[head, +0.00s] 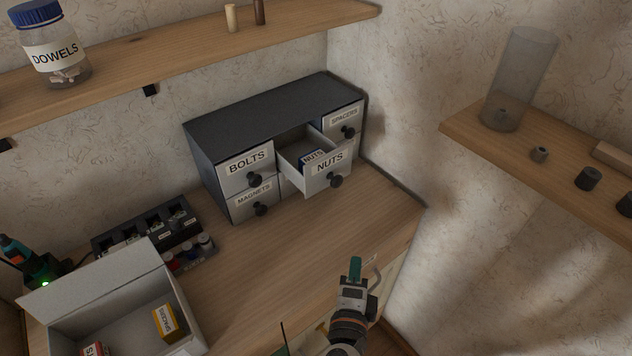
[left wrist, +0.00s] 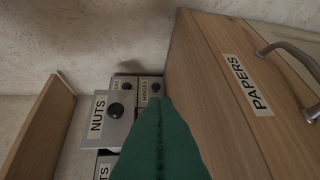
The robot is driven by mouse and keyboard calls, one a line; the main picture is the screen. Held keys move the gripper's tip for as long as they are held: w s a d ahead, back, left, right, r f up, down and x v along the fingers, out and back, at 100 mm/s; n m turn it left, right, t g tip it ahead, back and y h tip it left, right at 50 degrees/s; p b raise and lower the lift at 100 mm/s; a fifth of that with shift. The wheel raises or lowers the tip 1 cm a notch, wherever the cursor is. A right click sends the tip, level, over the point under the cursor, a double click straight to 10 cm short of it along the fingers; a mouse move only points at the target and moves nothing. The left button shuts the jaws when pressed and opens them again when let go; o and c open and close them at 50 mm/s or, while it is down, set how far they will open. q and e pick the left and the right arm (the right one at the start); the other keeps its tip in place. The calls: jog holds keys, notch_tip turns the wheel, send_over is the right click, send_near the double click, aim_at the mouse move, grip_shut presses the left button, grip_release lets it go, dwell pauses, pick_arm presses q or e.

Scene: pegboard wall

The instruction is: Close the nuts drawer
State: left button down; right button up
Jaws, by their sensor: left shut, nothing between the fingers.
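The nuts drawer (head: 331,182) is pulled out of the dark drawer cabinet (head: 262,105), in its upper row between the bolts and spacers drawers. It has a white front, a black knob and a NUTS label, and a blue box labelled NUTS (head: 312,156) lies inside. In the left wrist view the drawer front (left wrist: 99,126) shows left of the fingers. My left gripper (head: 355,267), with green fingers, is shut and empty, below and in front of the drawer, apart from it. Its green fingers (left wrist: 157,140) fill the lower middle of the wrist view. My right gripper is not in view.
An open grey box (head: 85,312) stands at the left of the worktop (head: 262,268). A rack (head: 150,236) sits behind it. Shelves hang above (head: 180,52) and at right (head: 560,165). A PAPERS drawer (left wrist: 240,88) shows in the wrist view.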

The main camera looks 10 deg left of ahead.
pick_arm(q)
notch_tip(320, 180, up, 6)
jog(key=w+a+r+t+y, duration=0.1)
jog(key=t, duration=0.1)
jog(key=w+a+p, duration=0.1)
jog(key=w, duration=0.3)
jog(key=w+a+p, duration=0.1)
jog(key=w+p, duration=0.1)
jog(key=w, duration=0.2)
jog(key=w+a+p, duration=0.1)
jog(key=w+p, duration=0.1)
jog(key=w, duration=0.2)
jog(key=shift+w+a+f, duration=0.1)
jog(key=shift+w+f, duration=0.05)
jog(key=shift+f, duration=0.15)
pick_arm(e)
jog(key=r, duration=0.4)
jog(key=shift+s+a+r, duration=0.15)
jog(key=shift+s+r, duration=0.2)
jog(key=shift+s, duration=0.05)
